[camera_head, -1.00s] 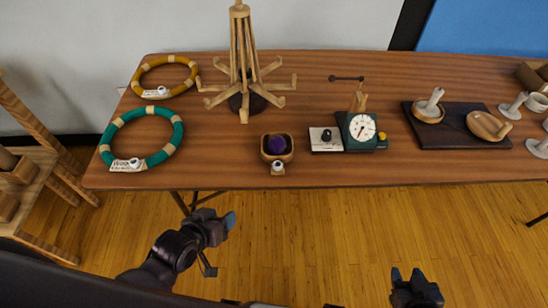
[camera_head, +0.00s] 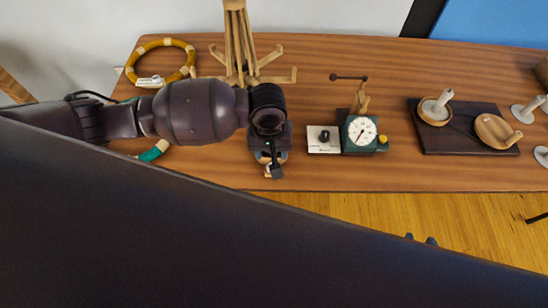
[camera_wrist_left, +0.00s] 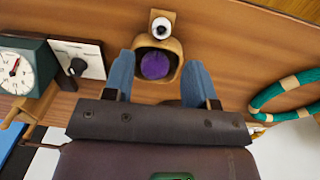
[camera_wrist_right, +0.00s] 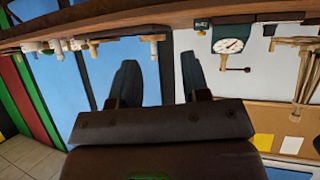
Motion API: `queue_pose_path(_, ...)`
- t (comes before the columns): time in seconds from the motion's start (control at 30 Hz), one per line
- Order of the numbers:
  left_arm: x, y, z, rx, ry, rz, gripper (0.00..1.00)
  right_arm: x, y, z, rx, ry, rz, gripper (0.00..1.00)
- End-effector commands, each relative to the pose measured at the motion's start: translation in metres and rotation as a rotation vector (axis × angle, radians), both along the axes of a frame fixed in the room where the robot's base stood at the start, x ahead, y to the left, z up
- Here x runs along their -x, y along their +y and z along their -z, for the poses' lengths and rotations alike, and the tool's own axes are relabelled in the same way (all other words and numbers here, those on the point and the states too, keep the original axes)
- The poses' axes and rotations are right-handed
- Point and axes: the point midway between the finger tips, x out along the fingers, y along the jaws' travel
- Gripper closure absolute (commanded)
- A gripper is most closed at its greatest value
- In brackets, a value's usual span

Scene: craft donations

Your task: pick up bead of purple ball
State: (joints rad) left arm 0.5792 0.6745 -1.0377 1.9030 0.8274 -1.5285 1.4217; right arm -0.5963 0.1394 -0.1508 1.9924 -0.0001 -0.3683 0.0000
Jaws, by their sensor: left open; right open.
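The purple ball (camera_wrist_left: 155,65) sits in a small wooden holder (camera_wrist_left: 172,45) with a white knob-like piece on its rim. In the left wrist view both lie between the two blue fingers of my left gripper (camera_wrist_left: 158,80), which is open and empty. In the head view my left gripper (camera_head: 269,150) covers the ball and most of the holder from above. I cannot tell whether the fingers touch the holder. My right gripper (camera_head: 420,239) is open and empty, below the table's front edge, with only its fingertips showing there.
A wooden stand (camera_head: 238,45) rises behind. A yellow ring (camera_head: 150,45) and a partly hidden green ring (camera_head: 155,150) lie left. A dark tray (camera_head: 455,143) is farther right.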

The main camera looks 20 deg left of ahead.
Motion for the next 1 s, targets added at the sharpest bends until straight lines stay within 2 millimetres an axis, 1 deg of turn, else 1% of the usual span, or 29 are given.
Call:
queue_pose_path(0.07, -0.001, 0.005, -0.002, -0.027, 0.01, -0.012, 0.48, 0.002, -0.001, 0.001, 0.001, 0.006, 0.001, 0.57)
queue_pose_path(0.13, -0.001, 0.006, 0.003, -0.037, 0.015, -0.02, 0.48, 0.004, -0.001, 0.004, 0.001, 0.01, 0.002, 0.57)
queue_pose_path(0.4, -0.002, 0.006, 0.041, -0.037, 0.015, -0.021, 0.48, 0.01, -0.003, 0.016, 0.004, 0.026, 0.003, 0.57)
queue_pose_path(0.5, -0.001, 0.006, 0.05, -0.035, 0.014, -0.02, 0.48, 0.01, -0.003, 0.017, 0.005, 0.027, 0.002, 0.57)
queue_pose_path(0.67, -0.003, 0.006, 0.057, -0.036, 0.013, -0.02, 0.48, 0.008, -0.003, 0.016, 0.005, 0.022, 0.001, 0.57)
queue_pose_path(0.77, -0.005, 0.007, 0.069, -0.037, 0.014, -0.02, 0.48, 0.005, -0.002, 0.017, 0.005, 0.016, 0.0, 0.57)
queue_pose_path(0.9, -0.008, 0.007, 0.089, -0.035, 0.014, -0.019, 0.48, 0.002, -0.002, 0.019, 0.004, 0.01, -0.003, 0.57)
queue_pose_path(1.0, -0.008, 0.007, 0.099, -0.035, 0.014, -0.019, 0.48, 0.001, -0.001, 0.02, 0.004, 0.008, -0.003, 0.57)
